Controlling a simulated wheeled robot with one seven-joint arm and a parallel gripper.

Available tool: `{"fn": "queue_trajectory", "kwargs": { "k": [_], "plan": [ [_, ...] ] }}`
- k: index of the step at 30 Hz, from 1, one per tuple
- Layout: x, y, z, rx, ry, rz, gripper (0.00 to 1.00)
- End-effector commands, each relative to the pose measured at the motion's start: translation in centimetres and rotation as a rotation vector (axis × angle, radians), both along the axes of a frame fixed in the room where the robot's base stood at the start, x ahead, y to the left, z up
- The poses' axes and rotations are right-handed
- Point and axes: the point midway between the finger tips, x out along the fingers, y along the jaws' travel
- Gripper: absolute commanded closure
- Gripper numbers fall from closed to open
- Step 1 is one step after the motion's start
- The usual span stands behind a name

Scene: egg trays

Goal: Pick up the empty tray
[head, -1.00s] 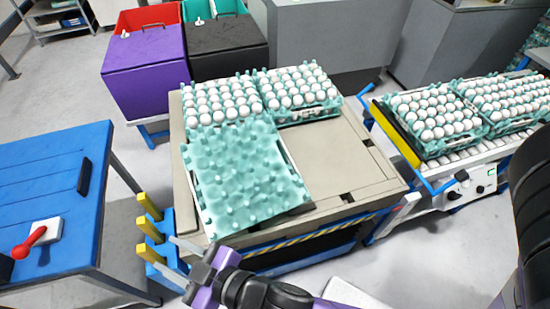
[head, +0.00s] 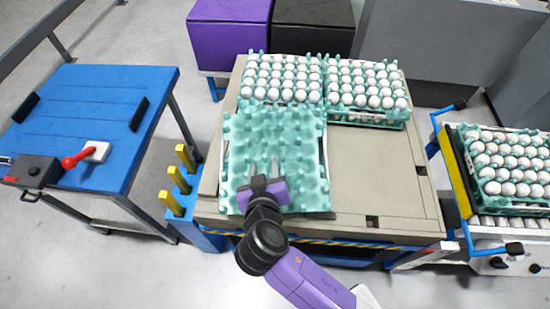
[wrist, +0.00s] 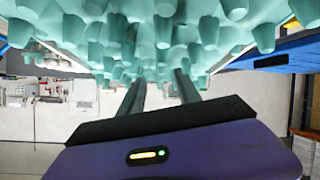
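Two stacks of egg-filled trays, the left (head: 283,82) and the right (head: 366,90), stand behind the empty tray. The beige table top (head: 385,170) is clear on the right. Yellow posts (head: 180,180) stand at its left. A blue table (head: 90,110) is further left, a conveyor with eggs (head: 510,160) right.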

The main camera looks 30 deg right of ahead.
Motion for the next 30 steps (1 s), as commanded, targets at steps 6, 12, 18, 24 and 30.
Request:
{"fn": "queue_trajectory", "kwargs": {
  "k": [6,12,18,24,30],
  "plan": [
    [2.5,-1.4,-1.2,-0.001,0.000,-0.001,0.60],
    [3.1,-1.7,-1.8,0.001,0.000,0.001,0.60],
    [3.1,-1.7,-1.8,0.001,0.000,0.001,0.70],
    [3.1,-1.7,-1.7,0.000,0.000,0.001,1.00],
    [3.1,-1.7,-1.7,0.000,0.000,0.001,1.00]
  ]
}}
